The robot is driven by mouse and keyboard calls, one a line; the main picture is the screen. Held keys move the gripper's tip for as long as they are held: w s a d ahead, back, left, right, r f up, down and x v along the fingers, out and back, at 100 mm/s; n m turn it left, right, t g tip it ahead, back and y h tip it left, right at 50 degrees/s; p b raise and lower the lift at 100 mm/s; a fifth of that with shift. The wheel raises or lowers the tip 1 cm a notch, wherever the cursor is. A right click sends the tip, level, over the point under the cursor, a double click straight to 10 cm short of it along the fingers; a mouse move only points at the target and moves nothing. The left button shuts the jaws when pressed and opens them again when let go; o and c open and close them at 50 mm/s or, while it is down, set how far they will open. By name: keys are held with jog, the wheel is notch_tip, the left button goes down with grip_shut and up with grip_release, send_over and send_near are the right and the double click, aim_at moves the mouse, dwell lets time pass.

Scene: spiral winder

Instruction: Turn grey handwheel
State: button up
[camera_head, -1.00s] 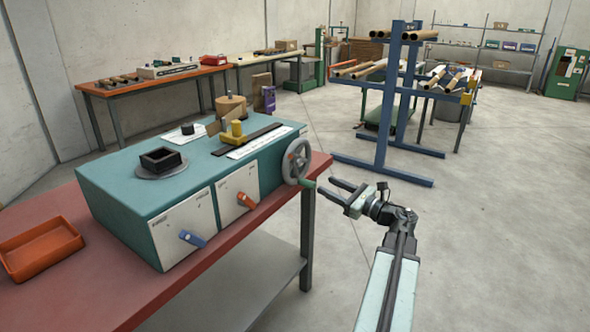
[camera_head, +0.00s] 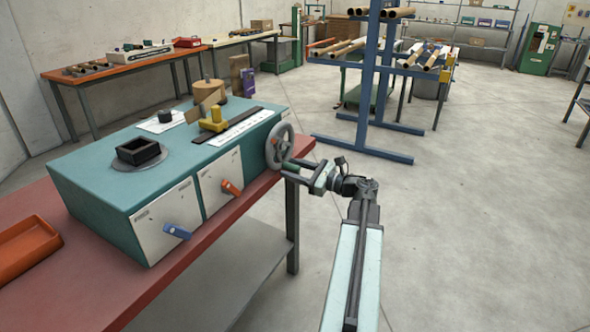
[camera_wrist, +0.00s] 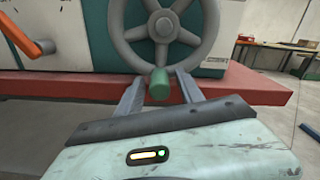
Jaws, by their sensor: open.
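The grey handwheel (camera_head: 280,146) is on the right end of the teal machine (camera_head: 110,180). My gripper (camera_head: 297,170) is open at the handle. In the wrist view my gripper's fingers (camera_wrist: 157,92) stand apart, one on each side of the handle, with gaps showing. Whether a finger touches it I cannot tell.
The machine stands on a red-topped bench (camera_head: 95,290) whose edge passes just behind the handwheel. An orange lever (camera_head: 232,187) and a blue lever (camera_head: 177,231) stick out of its front. A blue rack (camera_head: 368,100) stands behind. The floor at right is clear.

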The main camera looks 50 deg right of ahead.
grip_shut()
dwell(1.3)
